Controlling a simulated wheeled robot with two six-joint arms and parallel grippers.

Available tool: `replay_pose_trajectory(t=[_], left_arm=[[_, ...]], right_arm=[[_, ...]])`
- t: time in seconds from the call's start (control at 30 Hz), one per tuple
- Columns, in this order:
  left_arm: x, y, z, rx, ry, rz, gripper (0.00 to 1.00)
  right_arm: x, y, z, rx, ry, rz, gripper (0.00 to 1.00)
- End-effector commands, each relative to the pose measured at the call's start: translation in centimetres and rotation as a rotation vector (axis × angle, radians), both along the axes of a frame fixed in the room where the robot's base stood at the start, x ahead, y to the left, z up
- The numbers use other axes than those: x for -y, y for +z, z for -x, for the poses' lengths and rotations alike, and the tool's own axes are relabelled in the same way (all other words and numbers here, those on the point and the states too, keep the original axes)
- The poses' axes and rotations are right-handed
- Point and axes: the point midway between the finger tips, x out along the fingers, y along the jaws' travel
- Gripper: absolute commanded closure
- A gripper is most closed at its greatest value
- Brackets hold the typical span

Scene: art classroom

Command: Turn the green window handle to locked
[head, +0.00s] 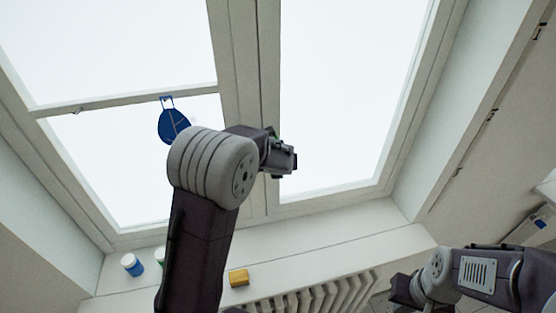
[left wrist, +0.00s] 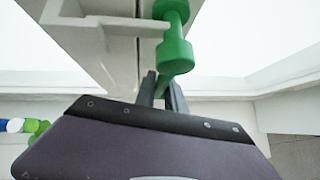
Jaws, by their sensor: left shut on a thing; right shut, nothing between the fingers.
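The green window handle (left wrist: 174,45) is close up in the left wrist view, beside a pale bracket on the white window frame (left wrist: 115,60). Its lower end reaches down between the fingertips of my left gripper (left wrist: 161,84), which is shut on it. In the head view, my left arm reaches up to the middle window post, and only a speck of green shows behind its wrist; the rest of the handle is hidden there. My right gripper (head: 405,291) is low at the right of the head view, shut and empty, far from the handle.
A blue ornament (head: 172,124) hangs on the left pane. A blue-and-white jar (head: 131,264) and a yellow block (head: 238,277) stand on the sill (head: 330,237). A radiator (head: 318,297) is below. The right part of the sill is clear.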

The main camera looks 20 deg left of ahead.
Motion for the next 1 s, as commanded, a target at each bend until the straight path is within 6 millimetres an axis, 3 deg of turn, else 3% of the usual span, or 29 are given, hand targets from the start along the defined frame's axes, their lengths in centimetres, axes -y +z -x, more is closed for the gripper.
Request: replay_pose_trajectory(t=[0.47,0.5,0.57,0.87,1.0], left_arm=[[-0.1,0.0,0.1,-0.008,-0.001,-0.014,1.00],[-0.1,0.0,0.1,-0.008,-0.001,-0.014,0.83],[-0.1,0.0,0.1,-0.008,-0.001,-0.014,0.66],[-0.1,0.0,0.1,-0.007,-0.001,-0.012,0.64],[0.4,1.4,1.1,-0.005,-0.001,-0.012,0.64]], right_arm=[[0.0,0.2,0.0,0.000,0.000,0.000,1.00],[0.0,0.2,0.0,0.000,0.000,0.000,1.00],[0.0,0.2,0.0,0.000,0.000,0.000,1.00],[0.0,0.2,0.0,0.000,0.000,0.000,1.00],[0.0,0.5,0.0,0.000,0.000,0.000,1.00]])
